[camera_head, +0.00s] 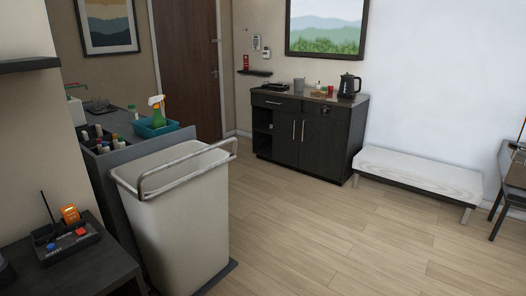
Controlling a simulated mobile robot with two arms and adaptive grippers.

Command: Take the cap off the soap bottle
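I cannot pick out a soap bottle for certain. Several small bottles (100,143) with white, red and dark tops stand in a dark compartment of the grey cart at the left. They are too small to tell which, if any, holds soap. A green spray bottle (158,118) with a white and orange head stands in a teal caddy (172,130) on the same cart. Neither of my grippers shows in the head view.
A large beige bin (180,215) with a rail handle stands in front of the cart. A dark table (75,270) with a radio charger (67,245) is at the near left. A dark cabinet (312,143) with a kettle (349,86) stands at the back. The wood floor (330,230) is clear.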

